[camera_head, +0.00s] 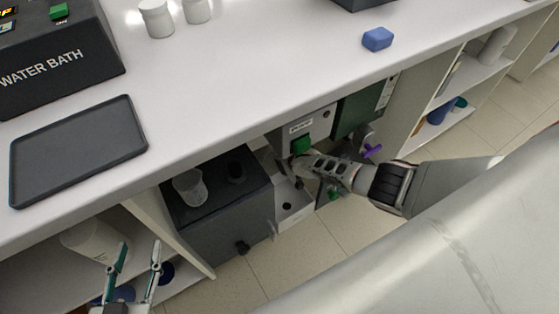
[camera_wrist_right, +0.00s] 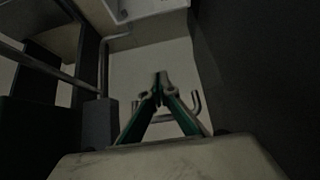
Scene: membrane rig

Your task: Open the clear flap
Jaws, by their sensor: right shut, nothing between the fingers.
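My right arm reaches from the right under the bench top in the head view. Its gripper (camera_head: 300,168) is at the front of a grey unit (camera_head: 309,127) with a green block on it, the fingers partly hidden. In the right wrist view the gripper (camera_wrist_right: 161,80) has its green-sided fingers together and empty. A bent metal handle (camera_wrist_right: 197,102) shows beside and behind the fingertips; I cannot tell whether they touch it. The clear flap itself is hard to make out. My left gripper (camera_head: 141,243) is open and empty at the lower left, by the shelf.
A dark box (camera_head: 215,207) with a clear beaker (camera_head: 190,187) stands left of the rig, and a dark green box (camera_head: 362,108) is to its right. The bench top (camera_head: 230,70) overhangs them. It holds a black tray (camera_head: 78,150) and a blue block (camera_head: 377,39).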

